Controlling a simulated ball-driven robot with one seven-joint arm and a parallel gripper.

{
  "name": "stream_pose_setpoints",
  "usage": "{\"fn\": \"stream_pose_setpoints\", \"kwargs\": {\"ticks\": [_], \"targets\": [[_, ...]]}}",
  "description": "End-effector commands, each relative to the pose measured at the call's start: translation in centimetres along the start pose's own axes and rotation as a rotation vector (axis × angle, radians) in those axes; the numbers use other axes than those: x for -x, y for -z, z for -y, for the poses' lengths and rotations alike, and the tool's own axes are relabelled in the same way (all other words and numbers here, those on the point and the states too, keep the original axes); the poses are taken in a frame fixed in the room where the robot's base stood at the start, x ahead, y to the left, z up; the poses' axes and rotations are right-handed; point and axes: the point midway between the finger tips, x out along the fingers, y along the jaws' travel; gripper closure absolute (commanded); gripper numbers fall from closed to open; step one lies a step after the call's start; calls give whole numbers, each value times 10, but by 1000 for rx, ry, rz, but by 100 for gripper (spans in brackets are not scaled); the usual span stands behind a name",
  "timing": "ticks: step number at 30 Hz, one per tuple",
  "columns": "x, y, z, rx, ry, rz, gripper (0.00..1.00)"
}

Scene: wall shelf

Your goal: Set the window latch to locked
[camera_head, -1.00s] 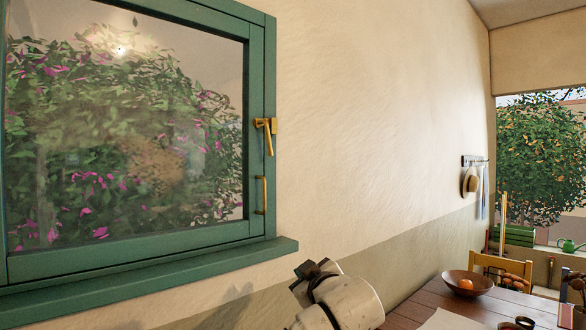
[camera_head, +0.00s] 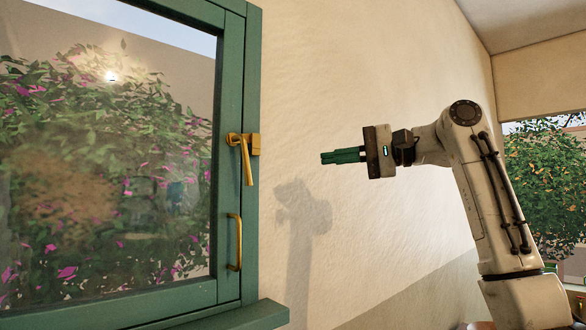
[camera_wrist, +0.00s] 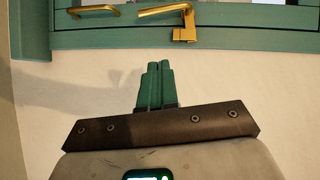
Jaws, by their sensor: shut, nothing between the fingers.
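The window latch (camera_head: 246,155) is a brass lever on the right stile of the green window frame (camera_head: 230,80). Its handle hangs nearly straight down from its mount, tilted slightly. The latch also shows at the top of the wrist view (camera_wrist: 172,15). A brass pull handle (camera_head: 234,242) sits below the latch, and shows left of it in the wrist view (camera_wrist: 95,10). My gripper (camera_head: 323,157) is to the right of the latch at about its height, apart from it. Its green fingers are together and empty, pointing left toward the window.
The cream wall (camera_head: 370,60) right of the window is bare. The green sill (camera_head: 250,317) juts out below the frame. A tree (camera_head: 540,180) shows beyond the opening at the far right. Free space lies between my gripper and the latch.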

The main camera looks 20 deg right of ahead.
Motion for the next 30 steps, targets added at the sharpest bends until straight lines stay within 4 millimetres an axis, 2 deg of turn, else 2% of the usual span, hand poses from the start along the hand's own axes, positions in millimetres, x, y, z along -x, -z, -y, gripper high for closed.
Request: {"fn": "stream_pose_setpoints", "kwargs": {"ticks": [7,20,24,30], "targets": [[-23,-2,4,-10,3,12,100],[-105,-5,4,-7,2,10,100],[-117,-20,3,-6,3,10,100],[-127,-30,3,-7,4,9,100]]}}
